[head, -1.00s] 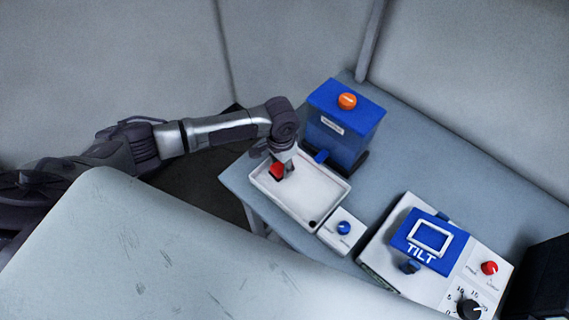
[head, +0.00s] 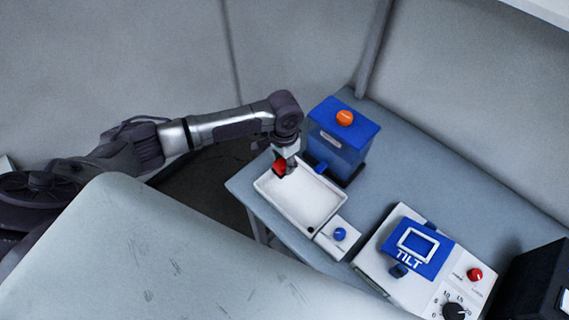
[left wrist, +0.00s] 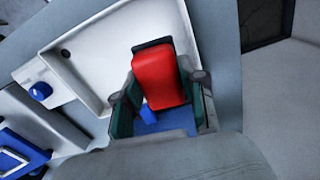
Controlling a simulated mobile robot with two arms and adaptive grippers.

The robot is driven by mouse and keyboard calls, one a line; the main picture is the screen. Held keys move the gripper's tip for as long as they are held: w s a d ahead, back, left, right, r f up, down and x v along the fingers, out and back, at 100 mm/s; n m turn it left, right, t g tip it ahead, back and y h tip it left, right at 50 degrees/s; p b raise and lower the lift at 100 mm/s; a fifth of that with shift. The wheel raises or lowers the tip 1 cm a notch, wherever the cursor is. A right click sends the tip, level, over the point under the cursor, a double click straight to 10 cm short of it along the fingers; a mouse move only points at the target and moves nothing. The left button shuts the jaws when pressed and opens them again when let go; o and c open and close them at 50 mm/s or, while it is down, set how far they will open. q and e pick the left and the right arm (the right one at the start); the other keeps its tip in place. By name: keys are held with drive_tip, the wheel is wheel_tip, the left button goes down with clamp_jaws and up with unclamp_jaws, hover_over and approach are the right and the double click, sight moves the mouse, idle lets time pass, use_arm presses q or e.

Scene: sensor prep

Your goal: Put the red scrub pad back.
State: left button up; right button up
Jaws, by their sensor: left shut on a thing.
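My left gripper (head: 288,166) is shut on the red scrub pad (head: 280,166). It holds the pad at the back left end of the white tray (head: 325,212), beside the blue dispenser (head: 341,143). In the left wrist view the red pad (left wrist: 160,77) sits between the two fingers, with a dark edge at its far end. The white tray (left wrist: 105,50) lies behind the pad there. The pad seems to be above the tray's edge, but its exact height is hard to tell. My right gripper is not in view.
The dispenser has an orange button (head: 345,117) and a blue lever at its foot. A small box with a blue knob (head: 340,234) adjoins the tray. A white and blue TILT device (head: 380,272) stands to the right. Bare table lies behind it.

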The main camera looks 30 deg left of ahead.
use_arm(q)
drive_tip(key=shift+w+a+f, duration=0.15)
drive_tip(key=shift+w, duration=0.1)
drive_tip(key=shift+s, duration=0.1)
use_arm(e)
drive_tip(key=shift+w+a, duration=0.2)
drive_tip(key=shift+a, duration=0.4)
